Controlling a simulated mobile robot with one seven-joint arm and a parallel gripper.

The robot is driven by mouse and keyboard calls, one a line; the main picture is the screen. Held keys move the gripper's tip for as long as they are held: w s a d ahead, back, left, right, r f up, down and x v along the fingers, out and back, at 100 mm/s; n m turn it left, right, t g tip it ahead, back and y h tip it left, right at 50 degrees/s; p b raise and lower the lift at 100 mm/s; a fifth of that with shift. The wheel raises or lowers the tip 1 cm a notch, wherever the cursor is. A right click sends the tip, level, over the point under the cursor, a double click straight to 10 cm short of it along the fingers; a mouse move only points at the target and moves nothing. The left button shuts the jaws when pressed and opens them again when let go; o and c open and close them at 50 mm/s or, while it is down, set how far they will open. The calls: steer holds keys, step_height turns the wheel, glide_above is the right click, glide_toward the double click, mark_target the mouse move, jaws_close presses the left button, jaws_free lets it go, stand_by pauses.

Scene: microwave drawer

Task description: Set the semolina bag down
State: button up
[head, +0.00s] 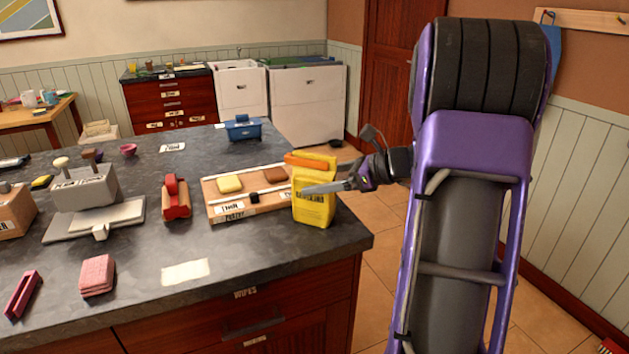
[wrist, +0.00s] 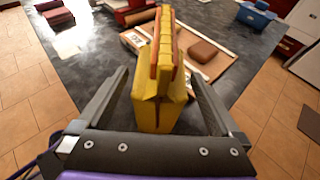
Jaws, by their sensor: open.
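The yellow semolina bag (head: 314,200) stands upright near the right end of the dark counter (head: 130,275), with an orange strip along its folded top. It stands in front of the right end of a shallow wooden tray (head: 245,214). My gripper (head: 325,183) reaches in from the right at the bag's height. In the wrist view the bag (wrist: 160,100) stands between the two spread fingers of my gripper (wrist: 160,105), with a gap visible on each side. The bag's base is partly hidden in the wrist view.
The tray holds a yellow block (head: 229,184) and a brown block (head: 276,174). A red tool (head: 176,198) and a grey scale (head: 90,200) stand to the left. A blue box (head: 243,128) sits behind. The counter's right edge is close to the bag.

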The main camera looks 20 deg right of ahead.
steer(key=p+v, duration=0.1)
steer(key=v, duration=0.9)
